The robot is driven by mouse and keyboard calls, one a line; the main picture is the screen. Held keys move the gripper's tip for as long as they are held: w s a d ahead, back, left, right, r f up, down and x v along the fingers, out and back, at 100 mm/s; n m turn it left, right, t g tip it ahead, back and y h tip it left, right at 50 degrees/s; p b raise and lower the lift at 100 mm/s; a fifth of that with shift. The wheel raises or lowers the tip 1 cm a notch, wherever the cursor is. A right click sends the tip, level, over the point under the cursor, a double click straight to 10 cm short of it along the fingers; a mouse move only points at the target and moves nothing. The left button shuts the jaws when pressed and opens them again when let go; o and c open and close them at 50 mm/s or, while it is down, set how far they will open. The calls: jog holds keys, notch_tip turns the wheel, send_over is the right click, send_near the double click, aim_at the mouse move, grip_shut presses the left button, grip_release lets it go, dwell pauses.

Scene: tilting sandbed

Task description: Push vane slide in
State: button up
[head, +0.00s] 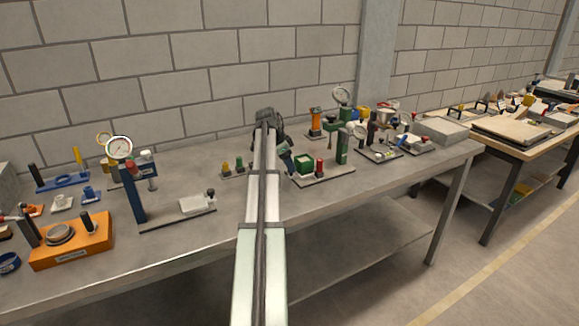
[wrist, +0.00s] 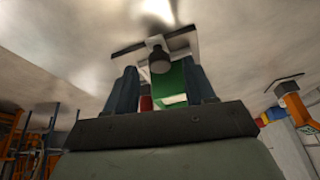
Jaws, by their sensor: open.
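My gripper (head: 287,162) is at the bench's middle, just left of a green block (head: 304,164) on a dark base plate. In the wrist view its two dark blue fingers (wrist: 160,82) stand apart, with nothing clearly gripped. A dark round knob (wrist: 160,60) on a pale plate with a dark crossbar shows between and beyond the fingertips. The green block (wrist: 172,85) and a red part (wrist: 146,103) also show between the fingers. I cannot tell for sure which part is the vane slide, or whether the fingers touch anything.
A green stand (head: 345,130) with a dial gauge rises right of the green block, beside a red post (head: 320,168). A blue gauge stand (head: 134,190) and orange box (head: 72,243) stand farther left. The front bench strip is clear.

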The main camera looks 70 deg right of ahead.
jog(key=shift+x, duration=0.85)
jog(key=shift+c, duration=0.4)
grip_shut()
